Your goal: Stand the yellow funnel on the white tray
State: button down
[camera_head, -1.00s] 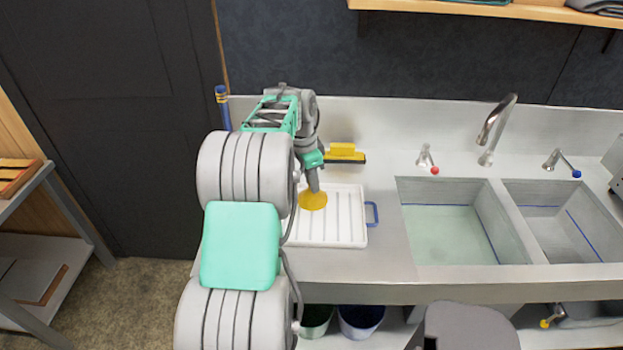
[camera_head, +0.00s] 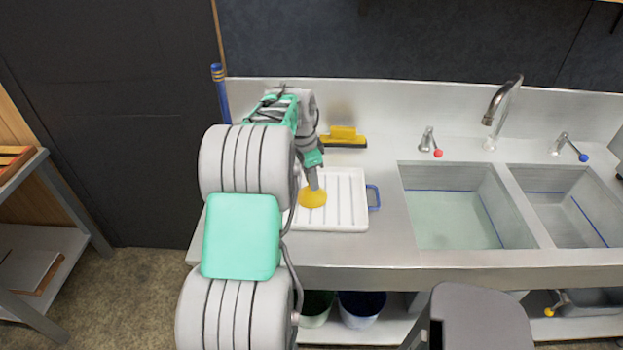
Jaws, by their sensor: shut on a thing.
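The yellow funnel (camera_head: 312,198) is at the end of my arm, wide mouth down, over the left part of the white tray (camera_head: 350,222). My gripper (camera_head: 313,182) points down and is shut on the funnel's upper part; its fingers hide the spout. The funnel's rim appears at or very near the tray surface; I cannot tell whether it touches. The white ribbed tray lies flat on the steel counter. My arm covers the tray's left edge.
A yellow and black squeegee (camera_head: 344,138) lies behind the tray. A blue handle (camera_head: 374,198) is at the tray's right side. Two sink basins (camera_head: 452,205) with a tap (camera_head: 497,105) are to the right.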

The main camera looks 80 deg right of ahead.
jog(key=shift+f, duration=0.25)
jog(key=c, duration=1.2)
grip_release()
jog(key=shift+o, duration=0.4)
jog(key=o, duration=0.4)
jog(key=shift+o, duration=0.2)
jog(key=shift+r, duration=0.15)
notch_tip(320, 180, up, 13)
jog(key=p, duration=0.8)
